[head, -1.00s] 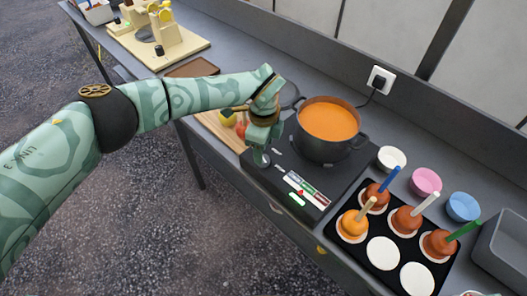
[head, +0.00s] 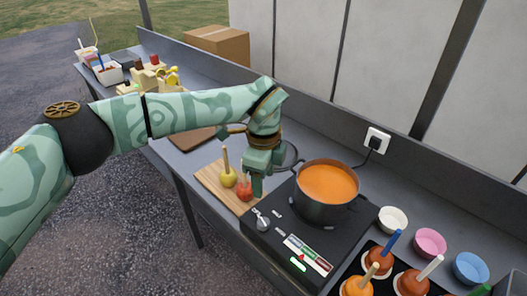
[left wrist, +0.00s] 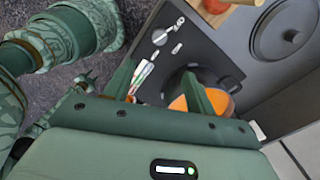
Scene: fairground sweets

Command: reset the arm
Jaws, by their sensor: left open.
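My left gripper (head: 257,190) hangs fingers-down above the back left of the black hob (head: 285,236), left of the pot (head: 325,212). Its jaws are open with nothing between them; the two fingers (left wrist: 160,88) also show in the left wrist view. The gripper is apart from the hob's knob (head: 262,220), which shows clear of the fingers in the left wrist view (left wrist: 160,37). The dark pot holds orange liquid. My right gripper is in neither view.
A yellow-green apple (head: 228,177) and a red apple (head: 243,193) stand on a wooden board (head: 210,178) beside the gripper. A dark lid (left wrist: 287,32) lies nearby. Bowls and a black tray of coated apples are at right. A wall socket (head: 376,140) is behind.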

